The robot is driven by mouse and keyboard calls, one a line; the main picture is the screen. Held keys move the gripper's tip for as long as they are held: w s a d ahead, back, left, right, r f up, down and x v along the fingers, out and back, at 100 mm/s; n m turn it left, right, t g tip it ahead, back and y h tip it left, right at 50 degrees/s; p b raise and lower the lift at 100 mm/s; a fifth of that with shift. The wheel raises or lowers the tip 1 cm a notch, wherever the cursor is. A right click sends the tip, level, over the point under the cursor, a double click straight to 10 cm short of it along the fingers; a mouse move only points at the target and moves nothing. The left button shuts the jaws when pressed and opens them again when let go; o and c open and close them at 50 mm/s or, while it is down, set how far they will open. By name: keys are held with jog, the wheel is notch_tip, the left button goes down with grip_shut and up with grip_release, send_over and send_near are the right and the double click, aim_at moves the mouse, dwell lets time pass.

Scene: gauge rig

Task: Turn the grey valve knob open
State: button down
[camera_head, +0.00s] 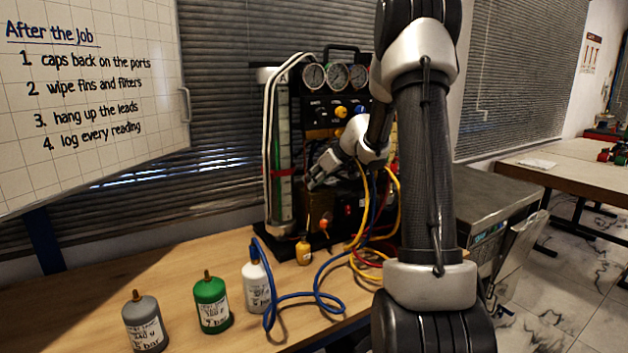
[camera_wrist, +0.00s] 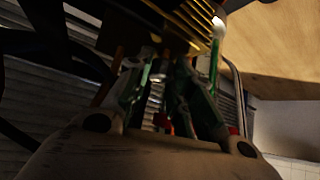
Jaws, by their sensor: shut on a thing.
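The gauge rig (camera_head: 325,115) stands on the wooden bench against the blinds. My gripper (camera_head: 314,182) reaches its front from the right, near the green-scaled column. In the wrist view, my gripper's two fingers (camera_wrist: 170,85) are closed in on a small grey piece (camera_wrist: 157,88), which appears to be the grey valve knob. The fingers and the dark light hide most of it, and its turn angle cannot be read. In the head view the knob is hidden behind my gripper.
A grey bottle (camera_head: 145,322), a green bottle (camera_head: 211,303) and a white bottle (camera_head: 257,286) stand on the bench (camera_head: 185,268). A whiteboard (camera_head: 95,95) is at left.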

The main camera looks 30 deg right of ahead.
jog(key=shift+w+d+n+g+y, duration=0.1)
jog(key=shift+n+g+y, duration=0.5)
jog(key=shift+n, duration=0.5)
jog(key=shift+d+n+g+y, duration=0.1)
jog(key=shift+n+g+y, duration=0.3)
jog(key=shift+n+y, duration=0.55)
jog(key=shift+n, duration=0.35)
jog(key=c, duration=1.3)
grip_release()
jog(key=shift+o, duration=0.2)
